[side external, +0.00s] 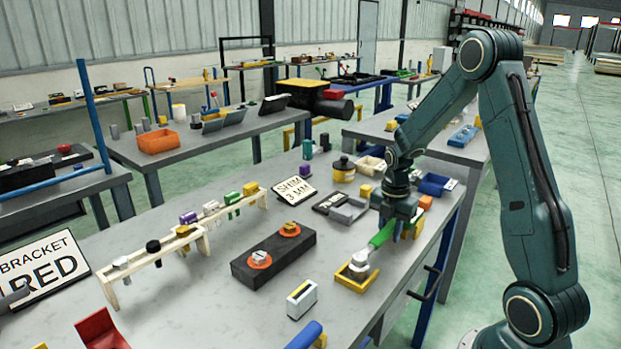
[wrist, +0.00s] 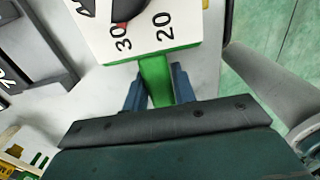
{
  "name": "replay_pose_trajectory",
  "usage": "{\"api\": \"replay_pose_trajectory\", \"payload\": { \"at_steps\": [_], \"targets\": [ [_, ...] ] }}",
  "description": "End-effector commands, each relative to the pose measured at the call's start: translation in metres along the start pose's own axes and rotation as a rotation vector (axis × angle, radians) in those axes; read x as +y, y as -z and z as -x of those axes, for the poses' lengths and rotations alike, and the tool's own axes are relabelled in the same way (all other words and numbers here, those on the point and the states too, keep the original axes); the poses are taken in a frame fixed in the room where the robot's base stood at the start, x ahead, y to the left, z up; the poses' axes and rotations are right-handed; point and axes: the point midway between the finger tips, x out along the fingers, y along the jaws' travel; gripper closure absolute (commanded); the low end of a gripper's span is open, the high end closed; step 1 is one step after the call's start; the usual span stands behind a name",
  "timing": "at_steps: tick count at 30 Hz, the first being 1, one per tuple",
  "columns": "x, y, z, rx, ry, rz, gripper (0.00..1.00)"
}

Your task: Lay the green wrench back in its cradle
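The green wrench (side external: 381,236) has a green handle and a pale round head at its lower end. In the wrist view its green handle (wrist: 156,80) lies between my two blue fingers, and a white dial plate (wrist: 150,38) marked 20 and 30 sits at its far end. My gripper (wrist: 158,92) is shut on the handle; it also shows in the side external view (side external: 390,222). The pale head is over or in a shallow yellow tray (side external: 349,285); I cannot tell whether it touches. I cannot tell for sure which holder is the cradle.
A wooden rack (side external: 130,262) with several coloured pieces stands at the left. A black block (side external: 273,260) with two orange rings lies in the middle. A white box (side external: 301,299), a grey tray (side external: 348,212) and a blue bin (side external: 436,185) are near. Bare table lies between them.

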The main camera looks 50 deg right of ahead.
Motion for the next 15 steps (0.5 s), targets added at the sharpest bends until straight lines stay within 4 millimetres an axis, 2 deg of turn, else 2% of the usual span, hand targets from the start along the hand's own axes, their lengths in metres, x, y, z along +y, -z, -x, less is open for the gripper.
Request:
{"api": "replay_pose_trajectory", "payload": {
  "at_steps": [1,3,15],
  "targets": [
    [0.0,0.0,0.0001,0.0,0.0,0.0,0.63],
    [0.0,0.0,0.0001,0.0,0.0,0.0,0.55],
    [0.0001,-0.0001,0.0034,0.0,-0.001,0.0,0.55]
  ]
}}
